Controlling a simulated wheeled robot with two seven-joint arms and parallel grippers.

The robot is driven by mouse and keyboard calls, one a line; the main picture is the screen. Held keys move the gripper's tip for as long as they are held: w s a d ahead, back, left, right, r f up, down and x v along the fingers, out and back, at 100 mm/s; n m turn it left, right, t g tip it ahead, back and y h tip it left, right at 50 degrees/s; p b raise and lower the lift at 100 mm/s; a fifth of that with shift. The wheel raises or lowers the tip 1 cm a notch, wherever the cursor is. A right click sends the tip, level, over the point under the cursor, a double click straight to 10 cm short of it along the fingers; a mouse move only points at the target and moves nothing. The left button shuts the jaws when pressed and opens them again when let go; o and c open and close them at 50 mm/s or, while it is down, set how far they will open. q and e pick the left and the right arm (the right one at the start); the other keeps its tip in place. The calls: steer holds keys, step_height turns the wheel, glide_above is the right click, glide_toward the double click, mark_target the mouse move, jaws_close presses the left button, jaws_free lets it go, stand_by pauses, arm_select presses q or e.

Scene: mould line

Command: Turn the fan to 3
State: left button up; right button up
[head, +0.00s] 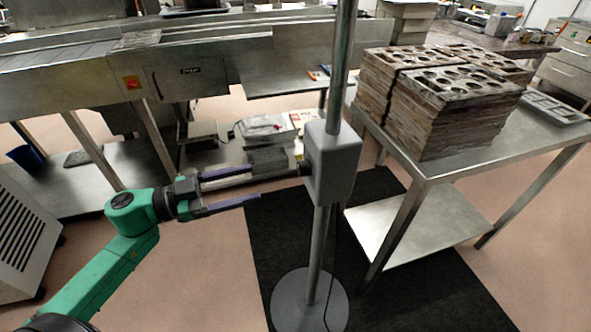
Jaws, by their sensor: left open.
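The fan stands as a grey metal pole (344,60) on a round grey base (309,301). A grey control box (333,163) is fixed on the pole. A small dark knob (305,168) sticks out of the box's left side; its setting is too small to read. The fan's head is out of view above. My left gripper (256,183) is open and empty, left of the box, with its two purple fingers pointing right towards the knob. The fingertips look apart from the knob. My right gripper is not in view.
A steel table (470,150) at the right bears stacks of brown moulds (437,98). A steel conveyor line (190,72) runs along the back left. A black mat (420,270) lies under the fan. A white vented cabinet (22,235) stands at the left edge.

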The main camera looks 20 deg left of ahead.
mark_target(299, 170)
arm_select(q)
steer(key=p+x, duration=0.1)
steer(key=x, duration=0.9)
steer(key=shift+w+a, duration=0.15)
steer(key=shift+w, duration=0.1)
steer(key=shift+w+d+f, duration=0.1)
steer(key=shift+d, duration=0.25)
jaws_close()
